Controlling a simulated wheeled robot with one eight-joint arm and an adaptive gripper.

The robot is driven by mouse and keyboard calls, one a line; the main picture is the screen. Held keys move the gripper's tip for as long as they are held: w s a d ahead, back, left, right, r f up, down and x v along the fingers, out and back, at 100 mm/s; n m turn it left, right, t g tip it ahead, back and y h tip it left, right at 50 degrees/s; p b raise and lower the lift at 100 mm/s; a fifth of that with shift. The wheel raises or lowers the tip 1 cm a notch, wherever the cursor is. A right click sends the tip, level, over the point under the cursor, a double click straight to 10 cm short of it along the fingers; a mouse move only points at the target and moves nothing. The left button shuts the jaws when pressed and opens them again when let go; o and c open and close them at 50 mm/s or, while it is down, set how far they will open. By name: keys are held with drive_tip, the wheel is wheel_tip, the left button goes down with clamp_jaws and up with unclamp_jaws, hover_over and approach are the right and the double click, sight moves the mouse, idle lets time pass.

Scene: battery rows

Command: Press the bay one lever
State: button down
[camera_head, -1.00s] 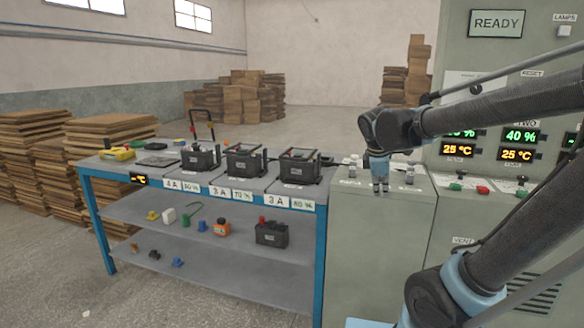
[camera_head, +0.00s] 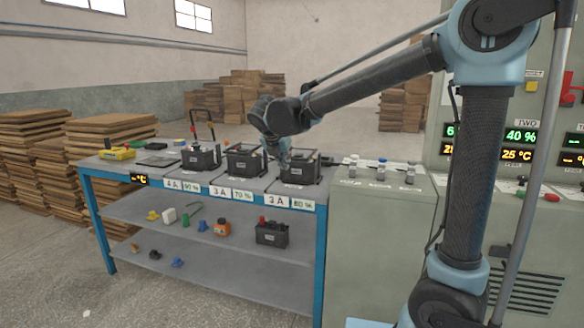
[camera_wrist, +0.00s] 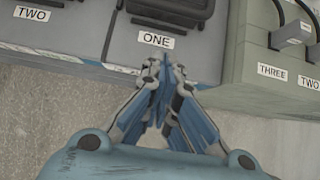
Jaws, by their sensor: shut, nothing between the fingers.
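My gripper (camera_head: 284,166) is shut and empty, pointing down over the bench at the left side of the right-hand battery (camera_head: 299,172). In the wrist view its fingertips (camera_wrist: 163,68) are together just below the white ONE label (camera_wrist: 156,40) on the bench front. A dark battery part (camera_wrist: 172,12) shows above that label. Several small levers stand on the cabinet top to the right, one of them at its right end (camera_head: 410,174). The wrist view shows cabinet labels THREE (camera_wrist: 272,71) and TWO (camera_wrist: 308,82); no cabinet label reading ONE is visible there.
The blue-framed bench (camera_head: 320,240) holds two more batteries (camera_head: 244,162) (camera_head: 200,158) in a row to the left. The grey cabinet (camera_head: 375,245) adjoins the bench on the right. Its control panel, with a 40 % display (camera_head: 521,136), stands behind my arm.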

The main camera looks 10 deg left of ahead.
drive_tip(key=x, duration=1)
drive_tip(key=shift+w+r, duration=0.15)
drive_tip(key=shift+r, duration=0.1)
drive_tip(key=shift+w+d+r, duration=0.1)
drive_tip(key=shift+r, duration=0.75)
drive_tip(key=shift+w+r, duration=0.15)
drive_tip(key=shift+r, duration=0.7)
